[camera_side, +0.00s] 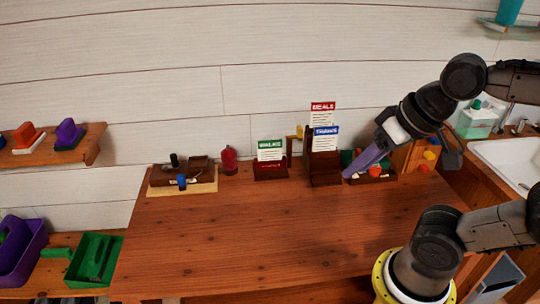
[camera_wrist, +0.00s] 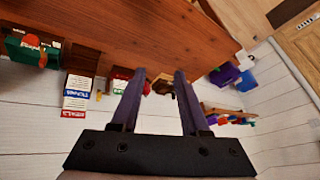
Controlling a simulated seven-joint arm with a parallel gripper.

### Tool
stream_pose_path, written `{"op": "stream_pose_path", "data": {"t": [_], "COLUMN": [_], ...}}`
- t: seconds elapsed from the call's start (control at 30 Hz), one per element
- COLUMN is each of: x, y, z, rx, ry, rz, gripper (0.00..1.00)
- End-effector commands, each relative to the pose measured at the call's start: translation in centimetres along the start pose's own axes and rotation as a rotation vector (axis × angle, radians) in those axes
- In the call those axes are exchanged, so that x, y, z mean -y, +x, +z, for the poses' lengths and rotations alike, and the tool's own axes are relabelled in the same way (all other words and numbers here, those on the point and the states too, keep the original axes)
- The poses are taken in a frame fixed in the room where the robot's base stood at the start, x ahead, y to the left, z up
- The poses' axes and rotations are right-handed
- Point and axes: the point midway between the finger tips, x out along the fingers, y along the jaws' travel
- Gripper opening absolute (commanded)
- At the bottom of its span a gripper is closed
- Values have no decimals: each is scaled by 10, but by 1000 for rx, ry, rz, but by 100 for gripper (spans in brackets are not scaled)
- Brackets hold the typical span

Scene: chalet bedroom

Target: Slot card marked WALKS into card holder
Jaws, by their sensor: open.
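The card with the green WALKS header (camera_side: 270,150) stands upright in a small dark reddish stand (camera_side: 270,171) at the back of the table. To its right is the tall brown card holder (camera_side: 324,172), with a red-headed card (camera_side: 323,113) above a blue-headed card (camera_side: 326,138). My gripper (camera_side: 352,172) is open and seemingly empty, right of the holder, its purple fingers pointing down-left. In the wrist view, the open fingers (camera_wrist: 159,74) partly cover the green-headed card (camera_wrist: 121,86); the holder's blue-headed card (camera_wrist: 76,92) is left of them.
A red object (camera_side: 229,161) stands left of the WALKS card, beside a wooden tray (camera_side: 163,177) on a tan mat. A container of small coloured things (camera_side: 375,175) sits by my gripper. The table's middle and front (camera_side: 250,235) are clear.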

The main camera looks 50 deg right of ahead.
Motion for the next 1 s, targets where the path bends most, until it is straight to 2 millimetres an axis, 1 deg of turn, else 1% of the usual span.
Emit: {"op": "stream_pose_path", "data": {"t": [0.03, 0.1, 0.17, 0.23, 0.37, 0.4, 0.47, 0.5, 0.63, 0.7, 0.77, 0.8, 0.87, 0.9, 0.97, 1.0], "x": [7, 16, 24, 32, 43, 46, 48, 48, 42, 35, 26, 20, 8, -1, -16, -28], "y": [-8, -16, -21, -25, -24, -21, -15, -10, 14, 31, 48, 59, 78, 92, 114, 128], "z": [-12, -30, -48, -72, -120, -136, -160, -177, -227, -252, -272, -284, -302, -312, -326, -333], "rx": [-12, -11, -6, 7, 38, 50, 68, 80, 120, 140, 160, 171, 188, 199, 217, 228], "ry": [80, 204, 318, 459, 713, 792, 911, 990, 1224, 1342, 1437, 1498, 1586, 1642, 1721, 1770], "rz": [-18, -35, -48, -59, -66, -67, -64, -62, -48, -36, -25, -17, -4, 6, 21, 32], "gripper": [45, 45, 45, 45, 45, 45, 45, 45, 45, 45, 45, 45, 45, 45, 45, 45]}}
